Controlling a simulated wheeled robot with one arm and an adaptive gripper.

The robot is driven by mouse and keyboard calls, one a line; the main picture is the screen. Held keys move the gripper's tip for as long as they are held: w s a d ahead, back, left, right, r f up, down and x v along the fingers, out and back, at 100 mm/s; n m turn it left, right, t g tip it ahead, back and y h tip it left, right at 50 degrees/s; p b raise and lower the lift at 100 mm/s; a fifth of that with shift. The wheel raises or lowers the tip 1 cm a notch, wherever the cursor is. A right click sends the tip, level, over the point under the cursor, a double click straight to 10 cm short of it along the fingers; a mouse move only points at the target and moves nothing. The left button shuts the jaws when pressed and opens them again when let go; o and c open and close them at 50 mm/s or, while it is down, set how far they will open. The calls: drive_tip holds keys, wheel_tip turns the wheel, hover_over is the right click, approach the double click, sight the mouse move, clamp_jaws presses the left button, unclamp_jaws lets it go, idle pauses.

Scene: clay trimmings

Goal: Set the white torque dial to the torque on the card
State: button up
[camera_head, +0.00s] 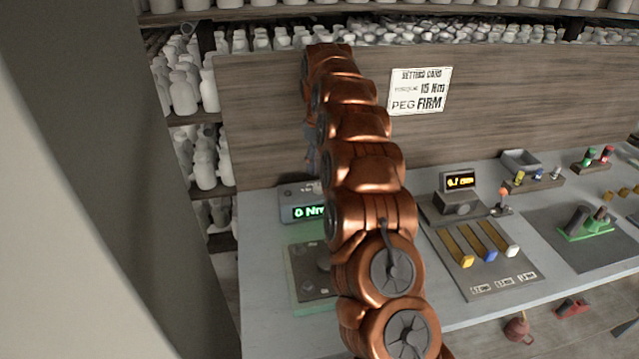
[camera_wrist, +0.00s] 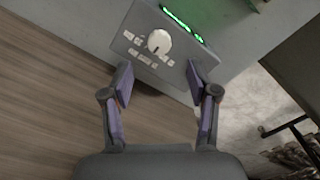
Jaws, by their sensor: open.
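The white torque dial (camera_wrist: 159,41) is a round knob on a grey box (camera_wrist: 140,52) with several small white labels around it, in the wrist view. My arm hides the dial in the head view. The green display (camera_head: 308,211) on the box reads 0 Nm; in the wrist view it is a green strip (camera_wrist: 183,24). The setting card (camera_head: 419,91) on the wooden back panel reads torque 15 Nm, peg FIRM. My gripper (camera_wrist: 160,76) is open and empty, its fingers apart below the dial in the picture and not touching it.
My copper arm spans the middle of the head view. On the grey bench (camera_head: 264,243) are a fixture plate (camera_head: 306,268), a panel with yellow, blue and white sliders (camera_head: 480,243), a display unit (camera_head: 459,190) and a green fixture (camera_head: 585,230). Shelves of white bottles stand behind.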

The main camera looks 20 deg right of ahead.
sight(320, 187)
drive_tip(key=shift+f+p, duration=1.3)
drive_tip(key=shift+f, duration=2.55)
drive_tip(key=shift+c, duration=0.4)
clamp_jaws()
